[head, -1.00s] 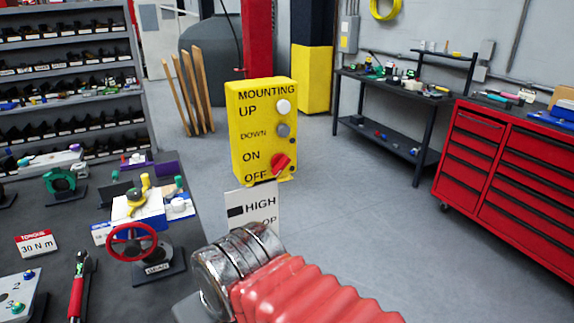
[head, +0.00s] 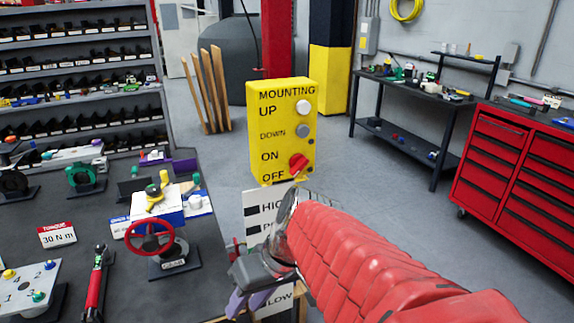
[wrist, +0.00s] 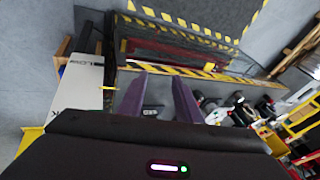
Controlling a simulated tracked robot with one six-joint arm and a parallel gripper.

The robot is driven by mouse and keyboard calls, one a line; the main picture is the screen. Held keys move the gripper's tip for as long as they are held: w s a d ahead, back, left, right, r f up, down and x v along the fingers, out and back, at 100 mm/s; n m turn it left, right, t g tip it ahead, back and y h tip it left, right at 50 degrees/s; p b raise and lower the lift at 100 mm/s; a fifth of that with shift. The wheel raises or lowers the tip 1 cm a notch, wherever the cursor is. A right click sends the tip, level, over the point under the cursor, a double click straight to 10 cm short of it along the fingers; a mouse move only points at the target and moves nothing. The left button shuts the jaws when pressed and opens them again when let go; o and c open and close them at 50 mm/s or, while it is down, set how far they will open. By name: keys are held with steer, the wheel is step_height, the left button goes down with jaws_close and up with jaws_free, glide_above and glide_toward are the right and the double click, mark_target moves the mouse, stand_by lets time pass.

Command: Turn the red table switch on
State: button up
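The red switch (head: 299,163) is a knob low on the front of a yellow box (head: 283,145) in the head view. It sits beside the printed words ON and OFF. Its exact turn position is hard to read at this size. My gripper (head: 247,303) hangs at the bottom centre of the head view, below the switch in the picture and apart from it, partly cut off by my arm. In the wrist view my gripper (wrist: 158,80) has two purple fingers spread apart with nothing between them. The switch cannot be made out in the wrist view.
A white board (head: 262,212) marked HIGH and LOW stands between my arm and the yellow box. A dark table with a red handwheel (head: 150,237) is at left. A red tool cabinet (head: 510,165) is at right. Open grey floor lies around the box.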

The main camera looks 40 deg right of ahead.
steer(key=w+d+m+t+y, duration=0.1)
steer(key=w+d+y, duration=0.1)
steer(key=d, duration=0.2)
steer(key=m+t+h, duration=0.5)
steer(key=m+t, duration=0.2)
steer(key=t, duration=0.3)
glide_toward(303, 167)
steer(key=v, duration=0.6)
steer(key=shift+w+a, duration=0.1)
steer(key=shift+w, duration=0.05)
steer(key=shift+w, duration=0.15)
steer(key=shift+x, duration=6.8)
steer(key=shift+c, duration=0.4)
